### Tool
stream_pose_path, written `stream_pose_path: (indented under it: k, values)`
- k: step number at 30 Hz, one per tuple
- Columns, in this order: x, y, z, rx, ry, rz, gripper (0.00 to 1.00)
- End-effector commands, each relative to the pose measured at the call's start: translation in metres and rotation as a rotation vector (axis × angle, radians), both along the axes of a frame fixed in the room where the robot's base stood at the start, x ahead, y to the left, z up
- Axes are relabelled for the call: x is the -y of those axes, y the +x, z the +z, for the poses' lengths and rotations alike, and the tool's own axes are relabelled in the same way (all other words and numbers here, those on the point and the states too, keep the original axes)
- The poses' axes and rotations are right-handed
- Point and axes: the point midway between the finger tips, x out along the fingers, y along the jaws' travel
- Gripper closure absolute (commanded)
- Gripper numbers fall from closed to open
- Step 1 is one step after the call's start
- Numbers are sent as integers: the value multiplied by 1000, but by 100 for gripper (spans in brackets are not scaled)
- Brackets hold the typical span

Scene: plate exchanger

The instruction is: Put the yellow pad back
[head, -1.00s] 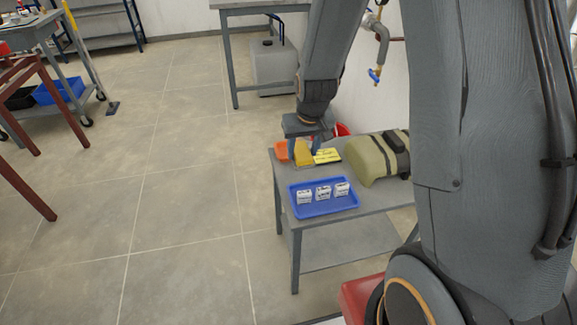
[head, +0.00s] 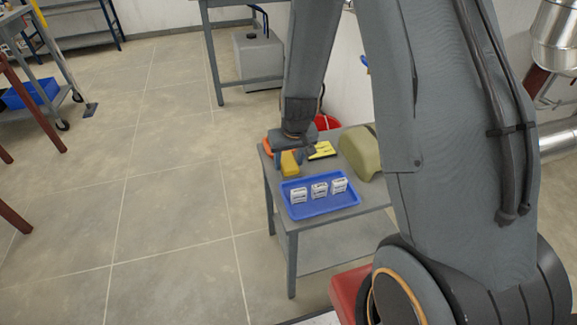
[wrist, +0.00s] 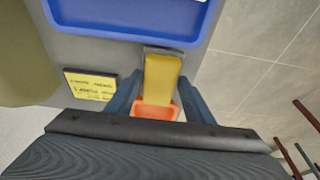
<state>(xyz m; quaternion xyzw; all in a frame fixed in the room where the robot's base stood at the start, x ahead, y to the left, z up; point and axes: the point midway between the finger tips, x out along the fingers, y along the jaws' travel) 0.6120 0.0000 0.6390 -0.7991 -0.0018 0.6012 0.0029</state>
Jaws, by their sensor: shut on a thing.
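The yellow pad (head: 291,168) is a thick block between the two blue fingers of my gripper (head: 287,158). My gripper is shut on it above the left end of the small grey table. In the wrist view the pad (wrist: 163,78) points away from my palm between the fingertips (wrist: 160,88). A thin grey edge (wrist: 164,50) shows at its far end. An orange dish (wrist: 157,112) lies beyond the fingers, partly hidden; in the head view it is at the table's left edge (head: 268,146). Whether the pad touches the table I cannot tell.
A blue tray (head: 322,209) with three white boxes stands at the table's front. A yellow card with writing (head: 321,150) lies just right of my gripper. An olive rounded object (head: 358,153) stands further right. The floor left of the table is clear.

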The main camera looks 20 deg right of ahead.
Motion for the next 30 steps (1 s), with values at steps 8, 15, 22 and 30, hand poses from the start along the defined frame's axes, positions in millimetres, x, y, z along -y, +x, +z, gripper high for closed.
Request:
stream_pose_path:
  k: [8, 15, 22, 30]
  values:
    - [0, 0, -10, 0, 0, 0, 79]
    - [0, 0, -11, 0, 0, 0, 79]
    - [0, 0, -12, 0, 0, -1, 34]
    - [0, 0, -12, 0, 0, -1, 34]
